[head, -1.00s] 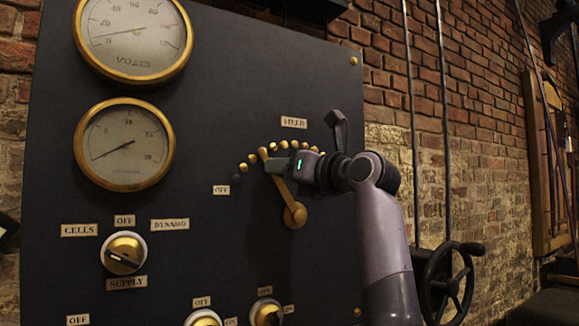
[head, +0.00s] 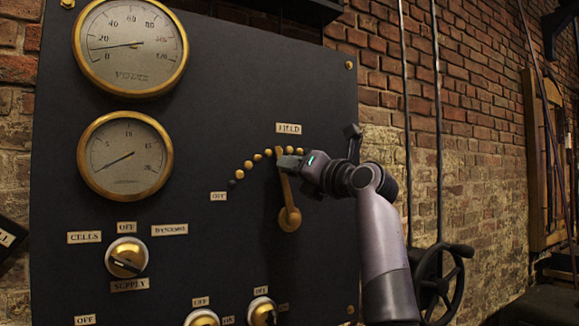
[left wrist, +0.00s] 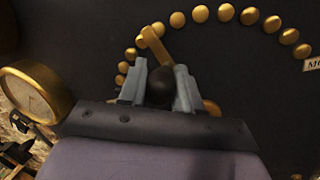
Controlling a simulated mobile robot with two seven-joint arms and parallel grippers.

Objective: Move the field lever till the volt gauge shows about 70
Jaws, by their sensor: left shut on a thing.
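The volt gauge (head: 130,70) is the upper brass-rimmed dial on the dark panel. Its needle points between 0 and 20. The brass field lever (head: 286,190) turns on a pivot at its lower end and leans slightly left of upright, its top at the arc of brass studs under the FIELD label (head: 288,129). My left gripper (head: 287,162) is shut on the lever near its upper end. In the left wrist view the fingers (left wrist: 160,90) stand either side of the lever's black knob (left wrist: 160,92), with the brass arm (left wrist: 152,45) showing beyond. My right gripper is not in view.
A second gauge (head: 125,155) sits below the volt gauge. A supply knob (head: 126,258) and two lower knobs (head: 262,311) (head: 203,318) are on the panel. A handwheel (head: 440,280) stands right of my left arm. Studs run both sides of the lever.

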